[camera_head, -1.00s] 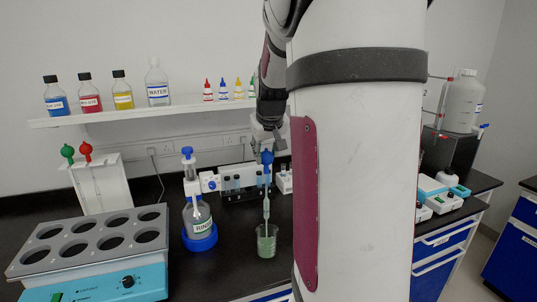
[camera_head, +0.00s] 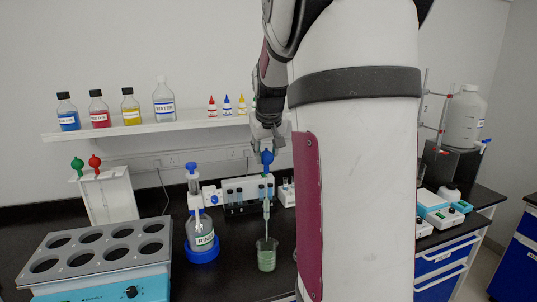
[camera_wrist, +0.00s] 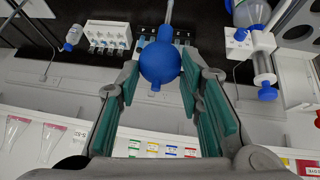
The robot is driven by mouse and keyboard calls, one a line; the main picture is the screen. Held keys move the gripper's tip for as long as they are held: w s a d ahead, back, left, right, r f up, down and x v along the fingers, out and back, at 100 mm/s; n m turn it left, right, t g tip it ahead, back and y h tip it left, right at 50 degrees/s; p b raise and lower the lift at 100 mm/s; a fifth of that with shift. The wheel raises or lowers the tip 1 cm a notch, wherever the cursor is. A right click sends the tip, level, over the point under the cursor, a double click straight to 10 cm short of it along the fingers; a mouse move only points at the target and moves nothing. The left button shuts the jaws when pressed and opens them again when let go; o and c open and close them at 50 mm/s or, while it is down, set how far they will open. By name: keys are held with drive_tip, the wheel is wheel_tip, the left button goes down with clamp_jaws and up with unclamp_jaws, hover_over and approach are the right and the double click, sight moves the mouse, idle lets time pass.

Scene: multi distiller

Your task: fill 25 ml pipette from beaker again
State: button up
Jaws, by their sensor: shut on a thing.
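A glass beaker (camera_head: 267,258) with green liquid stands on the black bench in the head view. A glass pipette (camera_head: 266,212) with a blue bulb (camera_head: 267,158) is upright above it, its lower end at the beaker's mouth. I cannot tell whether the tip is in the liquid. My gripper (camera_head: 266,146) is at the bulb from above, shut on the pipette by its bulb. In the wrist view, the bulb (camera_wrist: 160,62) sits between the green-padded fingers (camera_wrist: 160,80). The pipette's lower part is hidden there.
A block heater with several wells (camera_head: 100,262) and a white stand with green- and red-bulbed pipettes (camera_head: 108,198) are farther left. A tube rack (camera_head: 240,195) stands behind.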

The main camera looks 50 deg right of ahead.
drive_tip(key=shift+r+p, duration=0.6)
drive_tip(key=shift+r, duration=0.85)
